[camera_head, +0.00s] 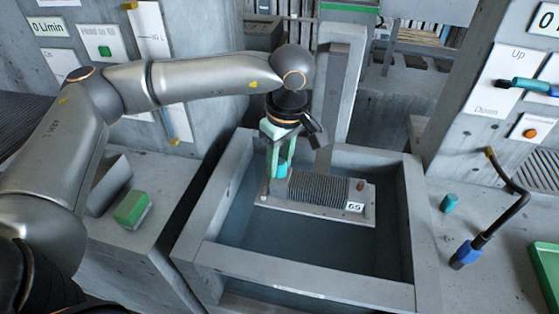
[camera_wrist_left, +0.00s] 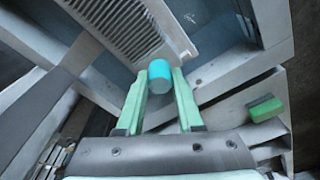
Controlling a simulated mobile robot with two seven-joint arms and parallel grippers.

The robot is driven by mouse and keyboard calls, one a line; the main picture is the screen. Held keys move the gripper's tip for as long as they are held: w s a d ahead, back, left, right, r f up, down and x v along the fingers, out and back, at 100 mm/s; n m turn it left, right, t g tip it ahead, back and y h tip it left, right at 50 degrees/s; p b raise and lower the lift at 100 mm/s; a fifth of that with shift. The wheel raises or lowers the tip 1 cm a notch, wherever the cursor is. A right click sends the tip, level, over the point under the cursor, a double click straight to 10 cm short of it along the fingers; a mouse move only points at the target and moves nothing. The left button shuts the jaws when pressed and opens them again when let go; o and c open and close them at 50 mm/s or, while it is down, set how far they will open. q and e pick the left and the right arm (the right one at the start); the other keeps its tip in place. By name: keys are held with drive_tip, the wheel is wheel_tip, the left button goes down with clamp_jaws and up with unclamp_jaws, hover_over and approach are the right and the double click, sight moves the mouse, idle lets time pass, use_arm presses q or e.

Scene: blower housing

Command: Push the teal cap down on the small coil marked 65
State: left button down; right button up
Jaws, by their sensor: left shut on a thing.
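The small coil (camera_head: 318,190), a grey finned block on a flat plate with a white "65" label, lies across the sunken basin. It also shows in the wrist view (camera_wrist_left: 122,28). My left gripper (camera_head: 279,173) reaches down from above at the coil's left end, its pale green fingers shut on the teal cap (camera_head: 282,171). In the wrist view the cap (camera_wrist_left: 160,74) sits between the two fingertips at the coil's end. Whether the cap is seated on the coil is hard to tell, as the fingers hide its lower part. My right gripper is not in view.
The concrete basin rim (camera_head: 305,285) surrounds the coil. A second teal cap (camera_head: 449,203) stands on the right ledge near a black cable with a blue plug (camera_head: 466,254). A green-topped block (camera_head: 132,208) lies on the left ledge.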

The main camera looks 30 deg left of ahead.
use_arm(q)
drive_tip(key=shift+c, duration=2.3)
unclamp_jaws()
wheel_tip(320, 180, up, 12)
drive_tip(key=d, duration=0.1)
drive_tip(key=shift+s+d+r+b, duration=0.2)
drive_tip(key=shift+s+d+b, duration=0.05)
drive_tip(key=shift+b, duration=0.05)
